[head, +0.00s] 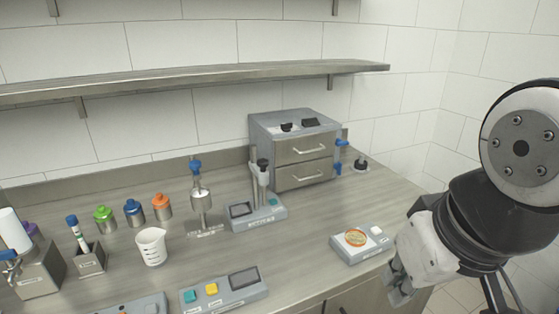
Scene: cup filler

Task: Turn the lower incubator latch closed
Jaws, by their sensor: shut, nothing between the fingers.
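The incubator (264,141) is a grey box with two drawers at the back of the counter. Its upper drawer (292,152) and lower drawer (290,180) look shut, each with a bar handle. Two small blue latches are on its right side. The upper latch (342,143) appears to stick out sideways; the lower latch (338,168) appears more upright. Both are too small to tell their exact turn. My gripper (398,296) is at the lower right, pointing down, shut and empty, well apart from the latches, near the counter's front edge.
A small knobbed item (361,162) is right of the latches. A shelf (200,80) hangs above.

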